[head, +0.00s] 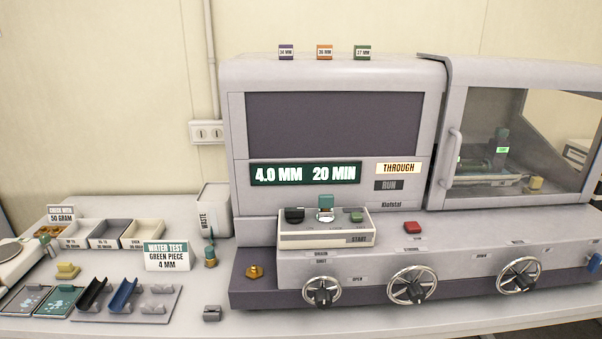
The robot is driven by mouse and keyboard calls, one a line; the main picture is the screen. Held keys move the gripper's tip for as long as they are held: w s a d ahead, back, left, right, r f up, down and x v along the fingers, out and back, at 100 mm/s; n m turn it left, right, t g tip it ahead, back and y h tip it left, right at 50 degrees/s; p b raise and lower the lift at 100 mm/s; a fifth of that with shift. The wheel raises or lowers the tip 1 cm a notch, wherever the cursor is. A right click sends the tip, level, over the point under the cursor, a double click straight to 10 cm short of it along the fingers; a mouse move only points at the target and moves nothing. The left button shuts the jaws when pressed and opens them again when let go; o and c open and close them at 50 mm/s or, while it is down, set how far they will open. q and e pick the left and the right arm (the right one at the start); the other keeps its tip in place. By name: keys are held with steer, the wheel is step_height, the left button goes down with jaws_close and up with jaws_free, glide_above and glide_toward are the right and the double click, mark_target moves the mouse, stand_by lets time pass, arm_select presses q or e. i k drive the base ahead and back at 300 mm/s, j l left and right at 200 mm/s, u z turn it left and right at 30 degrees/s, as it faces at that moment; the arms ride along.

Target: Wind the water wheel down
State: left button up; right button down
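Three spoked handwheels sit on the sloped front of the grey machine: a left wheel (322,290), a middle wheel (412,286) and a right wheel (520,275). The left one has drain, shut and open labels beside it. Small labels by the other two are hard to read; one between them seems to say down. I cannot tell for certain which is the water wheel. The display (305,174) reads 4.0 MM 20 MIN. A THROUGH sign (398,168) is lit and the RUN sign (389,185) is dark. Neither of my grippers is in view.
A windowed chamber (525,140) with a handle is at right, with a green-lit fixture inside. A start panel (325,230) and red button (412,227) sit above the wheels. A brass knob (254,272) and grey block (212,314) are at left. Space before the wheels looks clear.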

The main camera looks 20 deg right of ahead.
mark_target(524, 281)
steer(key=z, duration=1.85)
